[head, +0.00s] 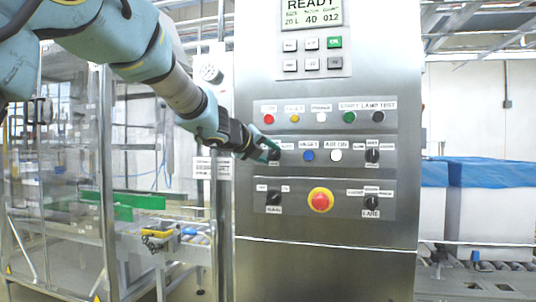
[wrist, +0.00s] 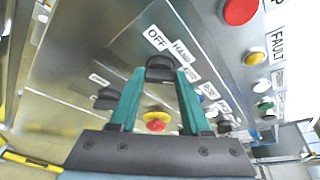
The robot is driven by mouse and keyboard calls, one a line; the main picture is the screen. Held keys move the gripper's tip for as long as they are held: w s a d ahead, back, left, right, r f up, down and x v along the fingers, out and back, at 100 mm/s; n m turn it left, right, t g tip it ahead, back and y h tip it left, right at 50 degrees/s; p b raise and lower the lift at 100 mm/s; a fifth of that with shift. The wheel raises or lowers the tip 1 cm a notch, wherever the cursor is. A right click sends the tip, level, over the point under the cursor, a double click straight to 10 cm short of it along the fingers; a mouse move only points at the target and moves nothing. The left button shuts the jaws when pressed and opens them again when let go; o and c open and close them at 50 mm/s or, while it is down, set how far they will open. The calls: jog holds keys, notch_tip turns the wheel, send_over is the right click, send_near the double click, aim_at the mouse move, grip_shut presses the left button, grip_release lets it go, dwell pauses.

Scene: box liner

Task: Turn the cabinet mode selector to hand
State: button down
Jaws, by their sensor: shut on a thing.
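The mode selector is a black knob (wrist: 159,68) in the wrist view, with an OFF label (wrist: 156,38) and a HAND label (wrist: 181,50) beside it and another label further on. My gripper (wrist: 162,80) has its two teal fingers on either side of the knob, shut on it. Which label the knob points at is hard to tell. In the head view my gripper (head: 269,149) reaches in from the left to the left end of the middle row. The selector (head: 274,156) is mostly hidden there by the fingers.
The steel cabinet (head: 325,270) carries a red emergency stop (head: 320,200), a blue button (head: 308,155), a white button (head: 336,155) and other black selectors, one at right (head: 372,156). A READY display (head: 312,13) is above. A glazed machine frame (head: 105,190) stands left.

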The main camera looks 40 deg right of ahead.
jog(key=n+h+b, duration=0.1)
jog(key=n+b, duration=0.1)
jog(key=f+n+h+b, duration=0.1)
jog(key=n+b, duration=0.1)
jog(key=shift+w+a+g, duration=0.15)
jog(key=shift+g, duration=0.25)
jog(key=shift+n+h+b, duration=0.7)
jog(key=shift+n+b, duration=0.7)
jog(key=shift+b, duration=0.25)
jog(key=shift+r, duration=0.1)
jog(key=shift+c, duration=1.8)
grip_release()
